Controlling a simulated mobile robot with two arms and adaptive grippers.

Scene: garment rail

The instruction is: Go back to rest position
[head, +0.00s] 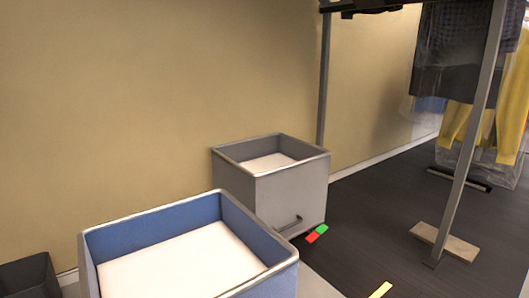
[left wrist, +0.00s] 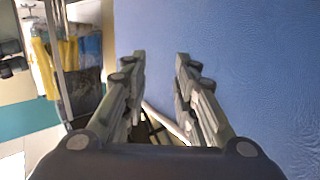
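My left gripper (left wrist: 160,60) shows in the left wrist view with its two fingers apart. The gap between its fingertips is empty, with a plain blue surface (left wrist: 250,60) behind it. A pale bar shows low between the fingers; I cannot tell what it is. Neither gripper shows in the head view, and my right gripper is in no view.
In the head view, a blue-sided bin (head: 150,232) stands in front of a grey bin (head: 290,197) by the wall. The garment rail (head: 470,125) is at right, with a dark garment (head: 445,70) and a yellow one (head: 509,100). Dark floor (head: 390,210) lies between.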

